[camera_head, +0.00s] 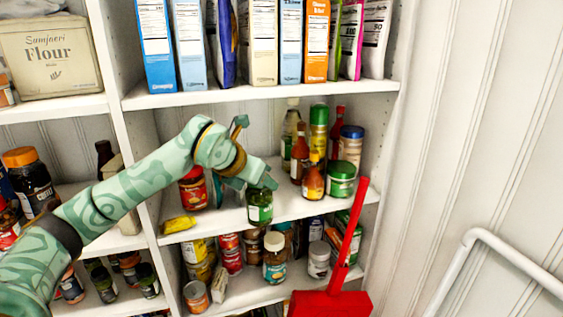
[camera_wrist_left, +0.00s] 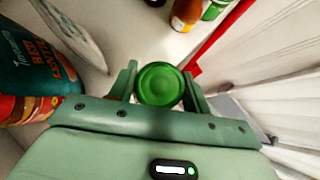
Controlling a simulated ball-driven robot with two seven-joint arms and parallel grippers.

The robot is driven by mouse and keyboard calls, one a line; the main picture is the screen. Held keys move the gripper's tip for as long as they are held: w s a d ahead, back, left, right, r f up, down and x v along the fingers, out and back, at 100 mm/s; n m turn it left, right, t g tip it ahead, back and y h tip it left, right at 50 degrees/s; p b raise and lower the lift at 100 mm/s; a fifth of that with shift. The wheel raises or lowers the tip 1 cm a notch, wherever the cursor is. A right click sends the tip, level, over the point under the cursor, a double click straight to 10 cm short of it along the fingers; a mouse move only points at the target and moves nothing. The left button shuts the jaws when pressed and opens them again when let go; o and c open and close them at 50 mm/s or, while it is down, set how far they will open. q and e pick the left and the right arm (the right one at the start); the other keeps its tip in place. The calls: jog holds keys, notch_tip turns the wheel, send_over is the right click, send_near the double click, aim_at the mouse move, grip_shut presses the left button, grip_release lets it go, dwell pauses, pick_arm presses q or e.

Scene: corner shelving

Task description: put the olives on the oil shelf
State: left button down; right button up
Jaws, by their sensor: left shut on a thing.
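The olive jar (camera_head: 260,207), green glass with a pale label and a green lid, is held upright at the front of the middle shelf, the oil shelf (camera_head: 292,206). I cannot tell whether its base touches the board. My left gripper (camera_head: 262,184) is shut on it near the top. In the left wrist view the round green lid (camera_wrist_left: 158,84) sits between the two fingers of that gripper (camera_wrist_left: 160,80). Bottles stand behind and to the right on this shelf, among them a tall green-capped one (camera_head: 318,130). My right gripper is not in view.
A red-lidded jar (camera_head: 193,188) and a yellow packet (camera_head: 178,225) are left of the held jar. A green-lidded tub (camera_head: 341,180) is right. A red handled object (camera_head: 345,245) stands in front at the right. Boxes (camera_head: 263,42) line the shelf above.

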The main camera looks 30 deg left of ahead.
pick_arm(q)
jog(key=w+p, duration=0.1)
jog(key=w, duration=0.8)
jog(key=shift+w+d+f, duration=0.3)
jog(key=shift+d, duration=0.1)
jog(key=shift+s, duration=0.1)
jog(key=c, duration=0.7)
grip_release()
jog(key=shift+f, duration=0.2)
jog(key=shift+o, duration=0.2)
jog(key=shift+r, duration=0.1)
